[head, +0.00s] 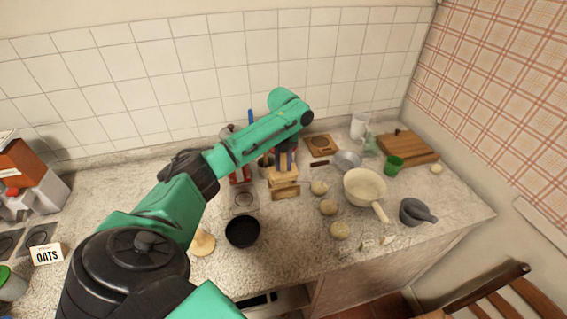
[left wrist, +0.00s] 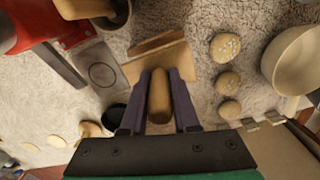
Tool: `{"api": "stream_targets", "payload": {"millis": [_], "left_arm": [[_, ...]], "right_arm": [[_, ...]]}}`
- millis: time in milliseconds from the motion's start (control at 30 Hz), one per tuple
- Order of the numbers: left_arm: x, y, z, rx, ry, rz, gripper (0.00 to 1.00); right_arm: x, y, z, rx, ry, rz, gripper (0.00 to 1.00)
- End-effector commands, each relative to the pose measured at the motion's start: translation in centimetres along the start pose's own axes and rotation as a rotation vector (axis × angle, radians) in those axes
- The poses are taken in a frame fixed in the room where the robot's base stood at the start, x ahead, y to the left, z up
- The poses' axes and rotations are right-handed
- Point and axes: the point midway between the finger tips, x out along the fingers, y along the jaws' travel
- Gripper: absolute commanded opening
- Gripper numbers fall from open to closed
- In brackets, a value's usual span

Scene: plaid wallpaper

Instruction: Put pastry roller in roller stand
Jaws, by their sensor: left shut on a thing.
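My left gripper (head: 285,160) reaches over the counter to the wooden roller stand (head: 285,193), with its dark fingers pointing down. My right gripper is not in view.
A black bowl (head: 242,232) stands in front of the stand. A red appliance (left wrist: 25,22) is close by on the left in the wrist view. A tiled wall is behind.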

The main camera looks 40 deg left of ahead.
Motion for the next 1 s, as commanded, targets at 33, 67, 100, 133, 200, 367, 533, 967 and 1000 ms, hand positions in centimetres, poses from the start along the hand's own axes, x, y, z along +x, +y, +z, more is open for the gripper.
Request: {"api": "stream_targets", "payload": {"millis": [33,67,100,133,200,367,533,967,1000], "left_arm": [[0.4,0.0,0.0,-0.001,0.001,0.001,0.0],[0.9,0.0,0.0,0.0,0.001,0.002,0.0],[1.6,0.1,-0.1,0.0,0.002,0.003,0.0],[2.2,0.0,-0.1,0.0,0.002,0.003,0.0],[3.6,0.0,-0.1,-0.002,0.003,0.002,0.0],[4.8,0.0,0.0,0.001,-0.002,0.0,0.0],[4.9,0.0,0.0,0.0,-0.002,0.0,0.0],[4.8,0.0,0.0,0.0,-0.001,0.0,0.59],[4.6,0.0,0.0,0.0,-0.002,0.0,0.59]], "right_arm": [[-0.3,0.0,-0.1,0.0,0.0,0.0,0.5],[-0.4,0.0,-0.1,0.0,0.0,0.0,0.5],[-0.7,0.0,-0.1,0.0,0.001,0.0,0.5],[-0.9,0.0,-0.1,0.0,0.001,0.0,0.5],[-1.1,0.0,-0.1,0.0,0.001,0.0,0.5],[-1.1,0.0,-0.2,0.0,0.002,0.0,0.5],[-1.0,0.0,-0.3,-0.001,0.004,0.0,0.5],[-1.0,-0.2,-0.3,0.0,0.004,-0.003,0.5],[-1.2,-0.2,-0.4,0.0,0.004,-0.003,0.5]]}}
